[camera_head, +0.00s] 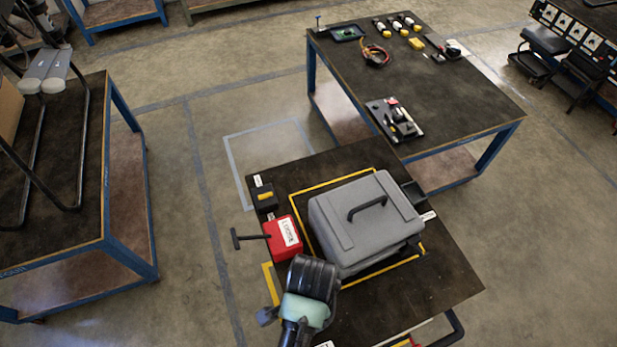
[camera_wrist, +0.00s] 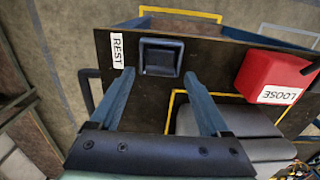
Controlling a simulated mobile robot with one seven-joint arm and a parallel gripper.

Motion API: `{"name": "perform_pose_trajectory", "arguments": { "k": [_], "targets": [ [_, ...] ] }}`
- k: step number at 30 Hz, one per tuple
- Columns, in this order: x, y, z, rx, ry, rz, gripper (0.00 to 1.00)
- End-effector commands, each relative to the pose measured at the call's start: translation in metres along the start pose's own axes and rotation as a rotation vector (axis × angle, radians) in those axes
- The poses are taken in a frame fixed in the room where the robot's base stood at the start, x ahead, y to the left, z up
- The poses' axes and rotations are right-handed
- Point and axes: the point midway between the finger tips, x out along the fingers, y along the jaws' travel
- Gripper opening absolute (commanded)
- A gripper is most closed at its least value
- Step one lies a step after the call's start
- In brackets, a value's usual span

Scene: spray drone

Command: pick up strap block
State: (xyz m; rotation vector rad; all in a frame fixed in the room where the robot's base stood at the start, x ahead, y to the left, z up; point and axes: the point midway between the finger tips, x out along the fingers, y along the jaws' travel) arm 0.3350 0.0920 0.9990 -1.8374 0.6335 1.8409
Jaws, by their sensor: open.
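Nothing in view is marked as the strap block, and I cannot tell which piece it is. A red block (camera_head: 283,237) labelled LOOSE, with a black T-shaped handle, sits left of the grey case. The red block also shows at the right of the wrist view (camera_wrist: 277,75). A small black piece with a yellow part (camera_head: 264,196) lies beyond it. The arm hides part of the tabletop in the head view.
The grey case (camera_head: 365,222) with a raised handle fills the middle of the dark cart top (camera_head: 440,280), inside a yellow outline. A small black tray (camera_head: 412,192) stands right of it. A table (camera_head: 460,105) with tools is behind; another (camera_head: 70,180) stands left.

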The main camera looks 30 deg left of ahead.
Motion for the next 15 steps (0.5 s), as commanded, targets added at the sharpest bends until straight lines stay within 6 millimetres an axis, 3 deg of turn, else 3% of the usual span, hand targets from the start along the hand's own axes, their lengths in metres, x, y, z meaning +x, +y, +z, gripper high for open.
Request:
{"name": "perform_pose_trajectory", "arguments": {
  "k": [6, 15],
  "targets": [
    [0.025, 0.001, 0.001, 0.0, 0.0, 0.001, 0.8],
    [0.03, 0.001, 0.001, 0.0, 0.001, -0.001, 0.8]
  ]
}}
